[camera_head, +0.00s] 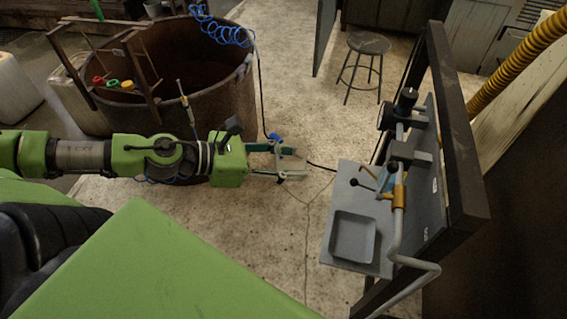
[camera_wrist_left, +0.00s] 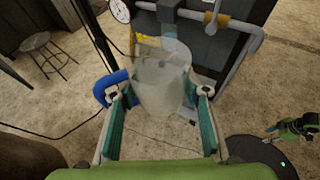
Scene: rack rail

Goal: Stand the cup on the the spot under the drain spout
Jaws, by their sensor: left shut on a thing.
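My left gripper (camera_head: 292,163) is shut on a clear cup (camera_wrist_left: 162,85) with a blue handle; the cup's see-through body is hard to make out in the head view. In the left wrist view the cup sits between the two fingers (camera_wrist_left: 160,125), its handle to the left. The gripper is left of the grey rack shelf (camera_head: 345,180), apart from it. A grey pipe (camera_head: 398,225) with an orange collar runs down the rack panel. I cannot tell for sure which end is the drain spout. My right gripper (camera_wrist_left: 275,130) shows small at the right of the wrist view, its jaws unclear.
The shelf has a square recessed basin (camera_head: 335,238) at its front, and small fittings (camera_head: 385,180) behind it. A dark frame post (camera_head: 455,130) stands to the right. A rusty tub (camera_head: 205,90) and a stool (camera_head: 368,45) are farther back.

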